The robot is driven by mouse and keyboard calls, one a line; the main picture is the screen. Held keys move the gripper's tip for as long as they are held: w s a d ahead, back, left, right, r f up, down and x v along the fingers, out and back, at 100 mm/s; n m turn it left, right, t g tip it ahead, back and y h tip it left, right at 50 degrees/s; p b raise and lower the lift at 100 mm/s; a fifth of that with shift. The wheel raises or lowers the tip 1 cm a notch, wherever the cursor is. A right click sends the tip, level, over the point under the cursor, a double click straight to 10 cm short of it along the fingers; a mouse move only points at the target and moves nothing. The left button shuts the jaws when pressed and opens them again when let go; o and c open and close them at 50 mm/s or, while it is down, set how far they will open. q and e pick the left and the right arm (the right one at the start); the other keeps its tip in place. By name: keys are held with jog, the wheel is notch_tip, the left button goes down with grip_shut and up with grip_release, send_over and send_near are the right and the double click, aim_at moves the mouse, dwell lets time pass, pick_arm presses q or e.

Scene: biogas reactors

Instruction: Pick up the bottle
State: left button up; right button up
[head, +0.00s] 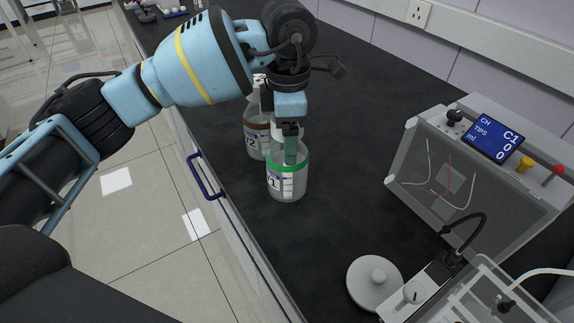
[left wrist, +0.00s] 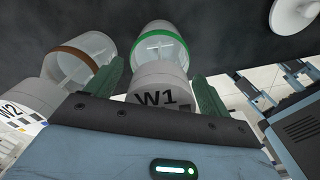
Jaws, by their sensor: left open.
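A clear bottle marked 1 with a green ring (head: 287,183) stands upright on the dark bench. It reads W1 in the left wrist view (left wrist: 160,42). A second bottle, W2, with a brown ring (head: 256,135) stands just behind it, and it also shows at the left of the left wrist view (left wrist: 82,58). My left gripper (head: 290,147) is open at the upper part of W1. In the left wrist view its green fingers (left wrist: 162,90) lie on either side of W1's white upper part. Contact cannot be told. My right gripper is not in view.
A pump box with a blue display (head: 491,138) stands at the right. A round white lid-like piece (head: 374,283) and a clear-walled device (head: 480,295) are at the front right. The bench between W1 and the box is clear. A blue handle (head: 204,177) juts from the bench front.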

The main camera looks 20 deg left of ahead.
pick_arm(q)
jog(key=shift+c, duration=0.4)
grip_shut()
jog(key=shift+r, duration=0.1)
jog(key=shift+w+r, duration=0.1)
jog(key=shift+r, duration=1.65)
jog(key=s+d, duration=0.3)
jog(key=s, duration=0.4)
jog(key=s+d+r+b, duration=0.1)
jog(key=s+d, duration=0.3)
jog(key=s, duration=0.3)
jog(key=shift+s+r, duration=0.25)
jog(key=shift+s, duration=0.1)
